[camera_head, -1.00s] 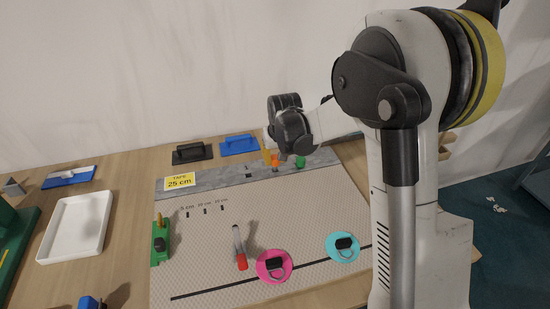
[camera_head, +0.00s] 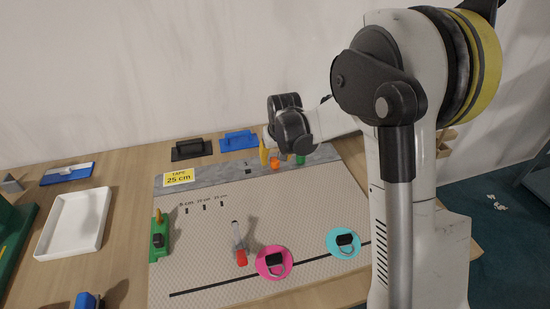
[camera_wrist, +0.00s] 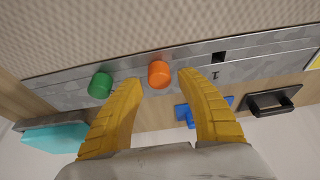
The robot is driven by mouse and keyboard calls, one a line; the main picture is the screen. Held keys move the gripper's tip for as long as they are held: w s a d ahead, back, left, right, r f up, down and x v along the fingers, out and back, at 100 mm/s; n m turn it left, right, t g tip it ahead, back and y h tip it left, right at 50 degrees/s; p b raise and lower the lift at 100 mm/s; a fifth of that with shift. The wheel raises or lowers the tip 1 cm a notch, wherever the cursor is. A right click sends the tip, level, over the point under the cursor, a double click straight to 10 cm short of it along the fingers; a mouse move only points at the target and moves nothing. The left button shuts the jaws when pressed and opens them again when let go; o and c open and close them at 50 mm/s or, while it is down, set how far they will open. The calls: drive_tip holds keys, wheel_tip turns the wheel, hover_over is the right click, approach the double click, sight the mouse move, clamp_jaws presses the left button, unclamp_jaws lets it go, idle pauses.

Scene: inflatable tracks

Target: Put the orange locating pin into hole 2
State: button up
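The orange locating pin (camera_wrist: 159,74) stands upright on the grey strip (camera_wrist: 185,65) in the wrist view; it also shows in the head view (camera_head: 275,165). My gripper (camera_wrist: 159,82) is open, with one yellow finger on each side of the pin in the picture. Whether the fingertips are level with the pin or above it, I cannot tell. A green pin (camera_wrist: 100,85) stands to the left. I cannot make out a "2" mark.
A blue-handled tool (camera_head: 239,142) and a black-handled tool (camera_head: 191,150) lie behind the strip. A yellow tape sign (camera_head: 178,179) is at its left end. The textured mat in front holds a pink disc (camera_head: 273,274), a cyan disc (camera_head: 343,254) and a red-tipped tool (camera_head: 240,257).

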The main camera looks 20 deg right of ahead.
drive_tip(key=shift+r, duration=0.1)
drive_tip(key=v, duration=1.2)
drive_tip(key=shift+s, duration=0.1)
